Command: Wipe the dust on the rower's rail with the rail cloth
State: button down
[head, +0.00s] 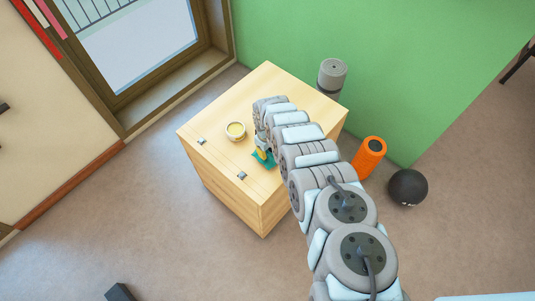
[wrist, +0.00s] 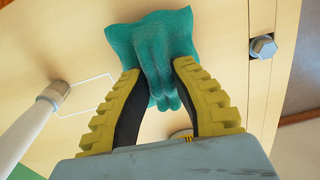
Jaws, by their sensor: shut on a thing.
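The rail cloth, a teal piece of fabric, is in the wrist view (wrist: 150,45), bunched between the two yellow ridged fingers of my gripper (wrist: 157,72). My gripper is shut on it. In the head view the cloth (head: 264,160) shows at the fingertips of my gripper (head: 262,152), over the front part of a pale wooden box's top. I cannot tell whether the cloth touches the wood. I cannot make out the rower, its rail or any dust in either view.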

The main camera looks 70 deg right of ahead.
aim_at(267, 152)
jog(key=shift+r+p, duration=2)
jog(key=shift+r, duration=0.3)
